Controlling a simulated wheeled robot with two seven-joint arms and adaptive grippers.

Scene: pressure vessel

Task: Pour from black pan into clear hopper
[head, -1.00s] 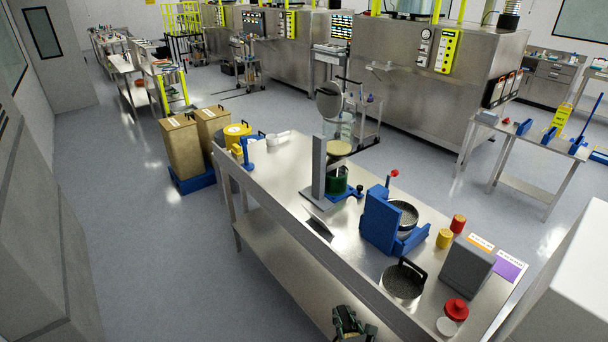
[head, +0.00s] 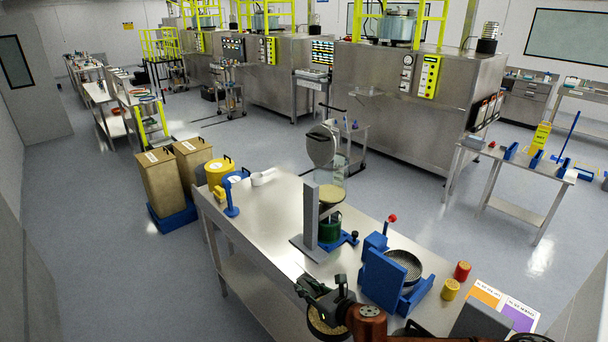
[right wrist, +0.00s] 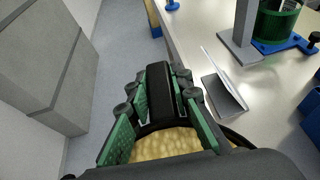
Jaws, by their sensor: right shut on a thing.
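My right gripper (head: 328,300) is shut on the handle of the black pan (head: 314,326), near the table's front edge. In the right wrist view, the gripper's green pads (right wrist: 160,112) flank the black handle, and tan grains fill the visible part of the pan (right wrist: 165,147). The pan's near side is hidden by the gripper body. The clear hopper (head: 333,176) stands on a grey post farther back on the table. It has a round grey lid (head: 321,146) tilted open and tan material low inside. A green container (head: 330,229) sits beneath it. My left gripper is out of view.
A blue stand with a round mesh sieve (head: 404,264) is right of the hopper, with red (head: 462,270) and yellow (head: 450,289) jars beyond. A thin tilted metal plate (right wrist: 224,90) lies near the pan. The table's left stretch (head: 260,222) is mostly clear.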

